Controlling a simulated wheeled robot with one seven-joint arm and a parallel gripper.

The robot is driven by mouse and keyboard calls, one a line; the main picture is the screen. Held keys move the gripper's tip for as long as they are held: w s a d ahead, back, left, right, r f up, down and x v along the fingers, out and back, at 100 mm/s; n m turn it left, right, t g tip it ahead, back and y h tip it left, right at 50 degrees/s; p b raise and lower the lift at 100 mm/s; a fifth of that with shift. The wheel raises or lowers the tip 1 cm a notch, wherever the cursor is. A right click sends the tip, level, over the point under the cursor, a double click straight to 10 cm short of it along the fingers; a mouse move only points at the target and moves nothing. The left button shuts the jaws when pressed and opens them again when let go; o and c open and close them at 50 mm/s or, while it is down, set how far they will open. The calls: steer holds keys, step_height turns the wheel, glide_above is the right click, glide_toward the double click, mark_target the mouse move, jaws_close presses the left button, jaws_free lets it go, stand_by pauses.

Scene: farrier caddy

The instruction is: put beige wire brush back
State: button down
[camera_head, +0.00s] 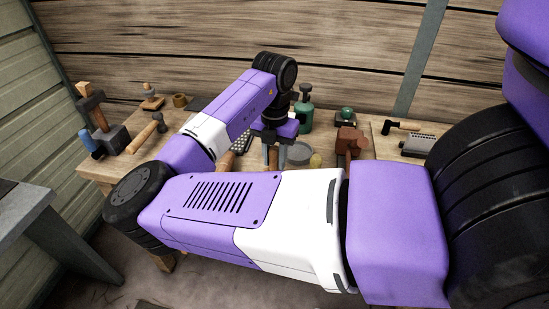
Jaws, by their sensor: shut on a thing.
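My gripper (273,157) points down over the middle of the workbench (105,165), below the dark wrist. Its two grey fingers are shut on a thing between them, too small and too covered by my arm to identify. I cannot make out the beige wire brush for certain. A brown wooden handle (226,160) shows left of the gripper, partly behind my arm. A grey perforated piece (241,141) lies just left of the fingers. A caddy cannot be made out, as my arm covers much of the bench front.
A round grey dish (299,153) and a small yellowish object (316,161) are right of the gripper. A green bottle (304,113) stands behind. A reddish-brown block-headed tool (350,141) is further right.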

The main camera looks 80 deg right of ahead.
mark_target(275, 148)
steer(key=shift+f+b, duration=0.35)
steer(key=shift+f, duration=0.15)
steer(key=c, duration=1)
jaws_free()
steer(key=shift+r, duration=3.9)
steer(key=shift+r, duration=0.1)
steer(key=shift+r+p, duration=1.75)
steer(key=shift+r, duration=0.4)
